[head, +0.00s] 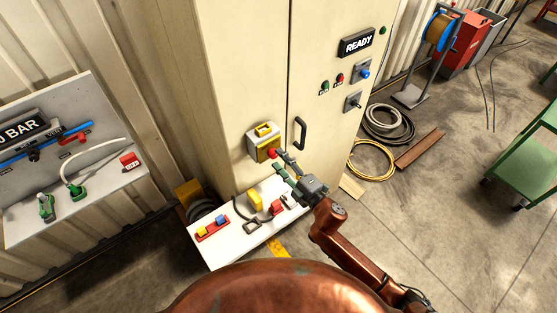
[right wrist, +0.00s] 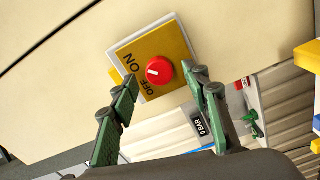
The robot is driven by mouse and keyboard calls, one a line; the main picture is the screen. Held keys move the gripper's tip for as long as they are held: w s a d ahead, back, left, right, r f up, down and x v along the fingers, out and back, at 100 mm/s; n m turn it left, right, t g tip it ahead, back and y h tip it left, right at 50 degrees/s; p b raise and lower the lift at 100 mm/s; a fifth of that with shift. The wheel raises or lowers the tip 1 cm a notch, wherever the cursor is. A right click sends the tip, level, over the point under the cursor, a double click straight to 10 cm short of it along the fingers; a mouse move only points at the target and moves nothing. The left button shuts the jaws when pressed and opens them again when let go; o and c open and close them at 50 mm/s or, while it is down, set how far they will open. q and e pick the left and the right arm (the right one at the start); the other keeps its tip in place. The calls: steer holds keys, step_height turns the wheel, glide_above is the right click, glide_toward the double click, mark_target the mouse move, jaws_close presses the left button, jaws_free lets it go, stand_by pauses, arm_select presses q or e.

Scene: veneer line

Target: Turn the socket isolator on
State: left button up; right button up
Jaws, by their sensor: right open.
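The socket isolator (head: 264,143) is a yellow plate in a pale housing on the front of the beige cabinet, with a red round knob (head: 272,152). In the right wrist view the isolator (right wrist: 176,45) reads ON and OFF, and its red knob (right wrist: 160,73) bears a short white mark on the side of the labels. I cannot tell exactly which label it points at. My right gripper (head: 281,163) is open and empty, just in front of the isolator. In the right wrist view its fingers (right wrist: 164,80) stand either side of the knob; contact is not clear. My left gripper is not in view.
A black door handle (head: 300,133) is right of the isolator. A white shelf (head: 226,250) with coloured blocks is below. The cabinet (head: 245,60) also carries a READY display (head: 356,42) and small switches. Cable coils (head: 371,160) lie on the floor at right, near a green cart (head: 528,155).

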steer(key=v, duration=1.1)
